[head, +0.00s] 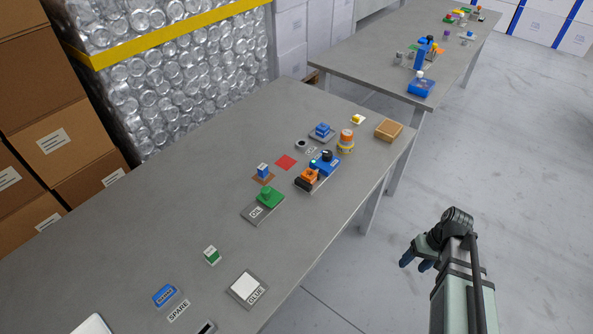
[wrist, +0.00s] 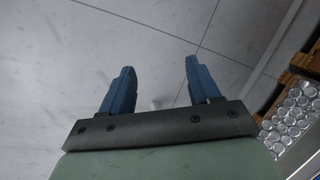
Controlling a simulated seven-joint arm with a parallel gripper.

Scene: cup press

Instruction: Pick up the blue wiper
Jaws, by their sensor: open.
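Several blue things stand on the near grey table (head: 130,220) in the head view, and I cannot tell for sure which is the wiper. A small blue block with a white top (head: 263,170) stands on a brown pad. A flat blue piece with a pale label (head: 164,295) lies beside the SPARE label at the front left. A blue stepped block (head: 322,129) sits on a grey pad farther back. My gripper (head: 410,260) is off the table's right side, away from all of them. The wrist view shows my gripper (wrist: 160,68) open and empty, with floor beyond.
An orange and blue device (head: 318,168), an orange-and-white container (head: 346,141) and a wooden tray (head: 389,130) stand toward the table's far right end. A green block (head: 268,196) and a GLUE plate (head: 247,288) are nearer. The table's left part is mostly clear.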

